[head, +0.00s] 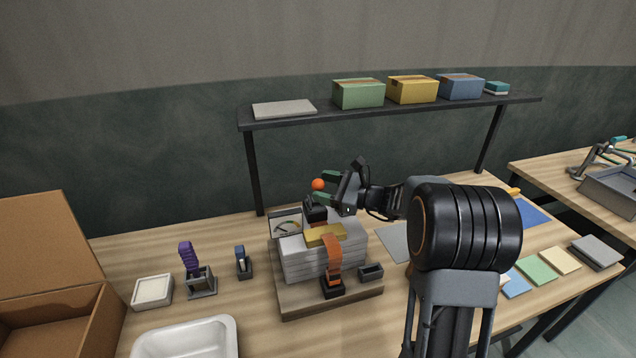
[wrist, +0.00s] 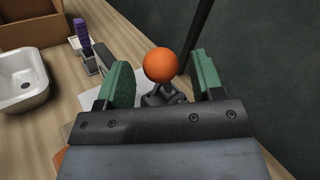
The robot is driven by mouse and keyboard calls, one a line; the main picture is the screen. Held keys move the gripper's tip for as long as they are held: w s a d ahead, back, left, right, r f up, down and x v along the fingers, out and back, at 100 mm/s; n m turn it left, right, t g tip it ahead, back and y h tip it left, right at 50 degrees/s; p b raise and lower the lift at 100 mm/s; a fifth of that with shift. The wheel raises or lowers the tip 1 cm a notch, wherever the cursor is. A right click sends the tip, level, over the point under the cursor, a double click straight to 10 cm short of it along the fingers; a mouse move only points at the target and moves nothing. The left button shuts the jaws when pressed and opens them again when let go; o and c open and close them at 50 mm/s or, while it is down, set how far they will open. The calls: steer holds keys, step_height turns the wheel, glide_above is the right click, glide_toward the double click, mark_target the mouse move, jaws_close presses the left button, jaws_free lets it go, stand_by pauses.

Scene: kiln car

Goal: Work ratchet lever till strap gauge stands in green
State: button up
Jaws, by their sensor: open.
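The ratchet lever ends in an orange ball knob (head: 318,184), which stands above the black ratchet body (head: 315,210) at the back of the strapped stack. My gripper (head: 327,186) is open, its two green fingers near the knob. In the wrist view the knob (wrist: 160,65) sits between the fingertips, with a gap to each side. An orange strap (head: 332,252) runs over the white stack (head: 295,262) on a wooden board (head: 290,306). The strap gauge (head: 287,226) is a small dial with a green arc; its needle is too small to read surely.
A dark shelf (head: 400,109) with several boxes spans the back, its left post (head: 254,175) near the stack. A purple-handled tool (head: 187,256), a white basin (head: 188,340) and a cardboard box (head: 101,325) stand left. Coloured pads (head: 537,270) lie right.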

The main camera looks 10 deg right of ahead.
steer(key=shift+x, duration=1.05)
jaws_close()
